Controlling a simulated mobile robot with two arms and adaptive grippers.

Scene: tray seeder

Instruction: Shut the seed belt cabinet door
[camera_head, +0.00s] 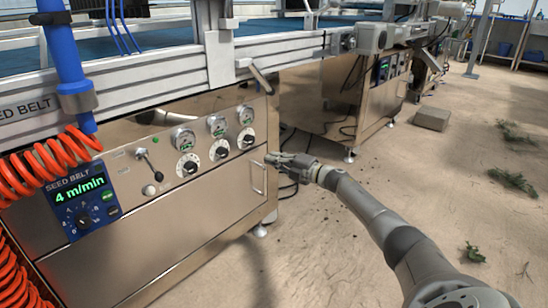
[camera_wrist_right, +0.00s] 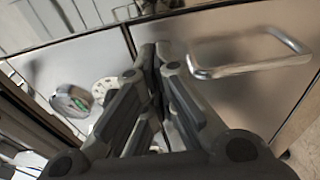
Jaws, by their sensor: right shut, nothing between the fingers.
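The seed belt cabinet door (camera_head: 185,228) is the steel lower panel of the cabinet. It looks about level with the control panel above, but I cannot tell whether a small gap is left. Its bar handle (camera_head: 258,178) is near the door's right edge. The handle also shows in the right wrist view (camera_wrist_right: 250,68), right of the fingers. My right gripper (camera_head: 276,159) is shut and empty, by the door's upper right corner. In the right wrist view its fingertips (camera_wrist_right: 157,50) are beside the handle, not around it; contact with the steel is unclear. My left gripper is out of view.
The control panel above the door carries several dials (camera_head: 190,167), a lever (camera_head: 147,160) and a blue display (camera_head: 83,200). An orange coiled hose (camera_head: 50,165) hangs at the left. Another steel cabinet (camera_head: 310,103) stands behind. The floor to the right is mostly open.

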